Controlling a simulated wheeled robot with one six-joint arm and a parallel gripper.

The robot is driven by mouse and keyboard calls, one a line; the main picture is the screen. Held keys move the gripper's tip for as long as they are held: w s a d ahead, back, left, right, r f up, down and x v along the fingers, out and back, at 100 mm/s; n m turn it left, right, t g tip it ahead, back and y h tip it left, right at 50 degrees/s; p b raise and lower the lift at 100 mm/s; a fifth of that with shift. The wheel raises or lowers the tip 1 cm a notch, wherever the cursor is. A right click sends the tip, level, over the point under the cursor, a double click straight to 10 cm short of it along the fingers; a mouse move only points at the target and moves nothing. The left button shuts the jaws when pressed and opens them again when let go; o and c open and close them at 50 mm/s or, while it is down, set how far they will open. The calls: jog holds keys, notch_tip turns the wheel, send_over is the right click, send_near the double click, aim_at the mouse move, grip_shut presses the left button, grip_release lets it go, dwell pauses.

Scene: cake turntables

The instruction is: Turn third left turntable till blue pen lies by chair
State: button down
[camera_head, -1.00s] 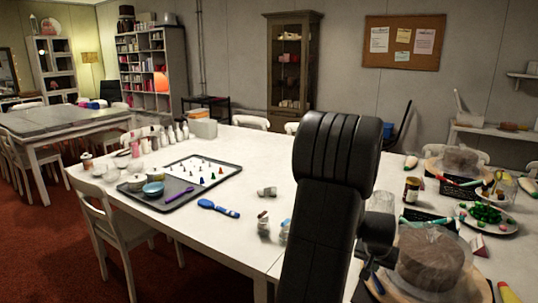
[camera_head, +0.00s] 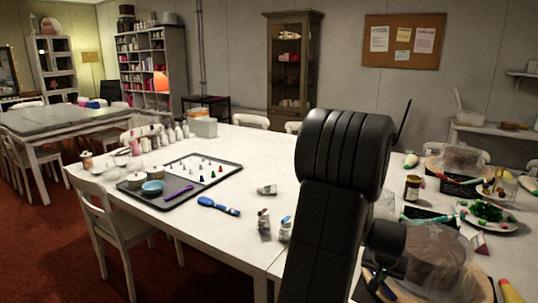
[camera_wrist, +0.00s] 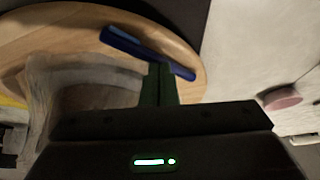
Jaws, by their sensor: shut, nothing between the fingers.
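A wooden turntable (camera_wrist: 190,45) fills the upper part of the wrist view. A blue pen (camera_wrist: 148,52) lies on it near the rim. A plastic-wrapped cake (camera_wrist: 85,85) stands on the same disc, left of my gripper. My gripper (camera_wrist: 160,72) is shut and empty, its fingertips at the pen's near side; I cannot tell whether they touch it. In the head view a wrapped cake (camera_head: 436,262) stands on the nearest turntable (camera_head: 484,288), right of my arm. Another turntable (camera_head: 432,163) with a cake is farther back.
A green-topped plate (camera_head: 487,214), a jar (camera_head: 412,188) and piping tubes crowd the right table. A dark tray (camera_head: 215,180) with small pieces and bowls lies left. Chairs (camera_head: 110,215) stand around the white table, whose middle is mostly clear.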

jog(key=shift+s+d, duration=0.25)
jog(key=shift+s, duration=0.75)
jog(key=shift+s+d+b, duration=0.1)
jog(key=shift+s+d, duration=0.4)
jog(key=shift+s, duration=0.25)
jog(key=shift+s+d+b, duration=0.15)
jog(key=shift+s+d, duration=0.4)
jog(key=shift+s, duration=0.25)
jog(key=shift+s+d+b, duration=0.1)
jog(key=shift+s+d, duration=0.4)
jog(key=shift+s, duration=0.25)
jog(key=s+d, duration=0.1)
jog(key=d, duration=0.1)
jog(key=s+d+b, duration=0.1)
jog(key=s+d, duration=0.1)
jog(key=shift+s+d, duration=0.1)
jog(key=shift+s, duration=0.05)
